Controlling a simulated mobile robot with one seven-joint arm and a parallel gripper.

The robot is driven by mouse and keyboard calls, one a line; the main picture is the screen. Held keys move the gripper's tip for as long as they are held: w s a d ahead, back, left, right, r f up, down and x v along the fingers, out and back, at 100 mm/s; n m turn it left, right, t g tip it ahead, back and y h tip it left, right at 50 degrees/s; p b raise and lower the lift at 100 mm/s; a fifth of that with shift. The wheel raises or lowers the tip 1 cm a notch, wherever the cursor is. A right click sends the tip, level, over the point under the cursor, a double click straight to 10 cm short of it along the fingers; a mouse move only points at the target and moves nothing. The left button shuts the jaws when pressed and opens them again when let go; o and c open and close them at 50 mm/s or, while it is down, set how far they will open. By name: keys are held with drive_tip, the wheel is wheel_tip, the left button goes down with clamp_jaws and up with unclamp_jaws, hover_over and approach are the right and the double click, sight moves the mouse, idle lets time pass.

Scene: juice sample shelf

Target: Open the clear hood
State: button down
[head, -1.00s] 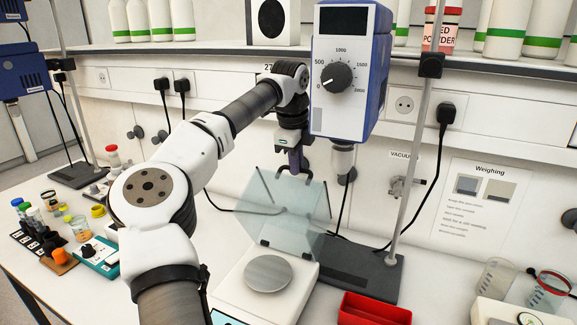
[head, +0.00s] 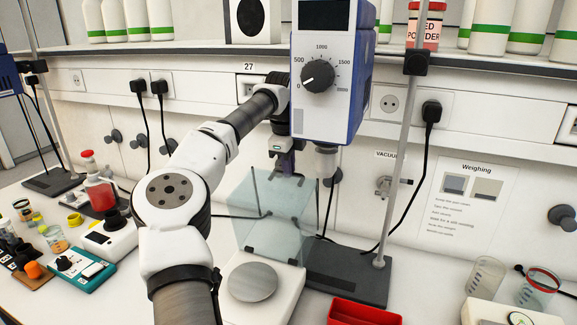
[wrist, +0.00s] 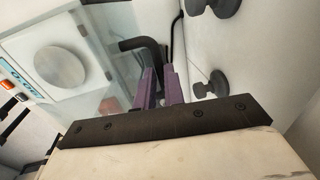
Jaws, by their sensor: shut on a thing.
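The clear hood (head: 272,218) is a bluish see-through box, hinged at the back of a white balance (head: 268,302). It stands raised behind the round metal pan (head: 253,282), which lies uncovered. In the wrist view the hood (wrist: 118,50) is a pale see-through sheet beside the pan (wrist: 60,67). My gripper (head: 290,170) is above the hood's top, below the blue stirrer. In the wrist view its purple fingers (wrist: 158,78) are shut on the hood's bent black handle (wrist: 143,43). The handle's end is partly hidden between the fingers.
The blue stirrer (head: 330,90) hangs close to my wrist, with its stand rod (head: 398,160) to the right. A red tray (head: 362,313) is in front right. A flask of red liquid (head: 100,190) and small instruments stand at left.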

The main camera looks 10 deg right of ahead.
drive_tip(key=c, duration=1.5)
unclamp_jaws()
drive_tip(key=shift+w+r, duration=0.1)
drive_tip(key=shift+r, duration=0.4)
drive_tip(key=shift+f, duration=0.55)
drive_tip(key=shift+s, duration=0.2)
drive_tip(key=shift+c, duration=0.3)
drive_tip(key=shift+o, duration=0.4)
wheel_tip(320, 180, up, 14)
drive_tip(key=s+a, duration=0.1)
drive_tip(key=shift+s+a+f+b, duration=0.2)
drive_tip(key=shift+s+b, duration=0.1)
drive_tip(key=shift+s, duration=0.1)
drive_tip(key=shift+s+a+r, duration=0.1)
drive_tip(key=shift+r, duration=0.4)
